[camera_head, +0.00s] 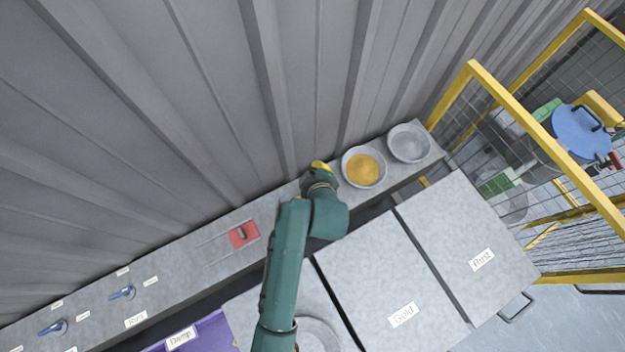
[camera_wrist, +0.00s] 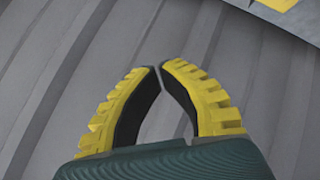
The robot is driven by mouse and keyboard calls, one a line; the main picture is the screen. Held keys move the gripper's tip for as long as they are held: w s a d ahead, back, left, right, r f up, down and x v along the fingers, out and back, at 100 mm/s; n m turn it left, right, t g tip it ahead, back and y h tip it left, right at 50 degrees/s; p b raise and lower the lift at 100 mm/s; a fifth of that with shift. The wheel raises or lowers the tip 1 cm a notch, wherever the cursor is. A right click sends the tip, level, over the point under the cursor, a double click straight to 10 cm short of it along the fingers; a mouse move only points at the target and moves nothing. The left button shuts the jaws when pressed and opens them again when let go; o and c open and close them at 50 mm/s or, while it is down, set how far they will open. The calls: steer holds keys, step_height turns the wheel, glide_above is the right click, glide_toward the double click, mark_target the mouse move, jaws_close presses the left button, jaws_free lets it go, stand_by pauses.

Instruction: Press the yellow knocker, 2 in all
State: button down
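My gripper (camera_wrist: 160,69) has yellow-backed, black-padded fingers. Their tips meet or nearly meet in the wrist view, with nothing held between them. In the head view my gripper (camera_head: 321,165) is at the end of my green arm, over the back ledge near the wall and just left of a bowl of yellow powder. A yellow patch (camera_wrist: 278,4) on a pale surface shows at the top right of the wrist view, cut off by the frame. I cannot tell whether it is the yellow knocker. No knocker stands out in the head view; my arm may hide it.
The bowl of yellow powder (camera_head: 364,168) and a grey bowl (camera_head: 408,143) stand on the ledge. A red block with a dark handle (camera_head: 244,234) and blue levers (camera_head: 122,293) are to the left. Lids marked Gold (camera_head: 390,275) and Rust (camera_head: 465,225) lie in front. A yellow-framed fence (camera_head: 540,135) stands right.

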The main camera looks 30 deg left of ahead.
steer(key=shift+f, duration=0.1)
step_height(320, 180, down, 7)
steer(key=b, duration=0.7)
steer(key=shift+w+f, duration=0.1)
steer(key=shift+f, duration=0.1)
steer(key=shift+f+b, duration=0.35)
steer(key=shift+f, duration=0.25)
stand_by(0.4)
steer(key=shift+f, duration=0.4)
steer(key=shift+w+d+f+b, duration=0.1)
steer(key=shift+f+b, duration=1.1)
steer(key=shift+f, duration=0.5)
stand_by(1.1)
steer(key=shift+r+p, duration=1.9)
steer(key=shift+r, duration=0.2)
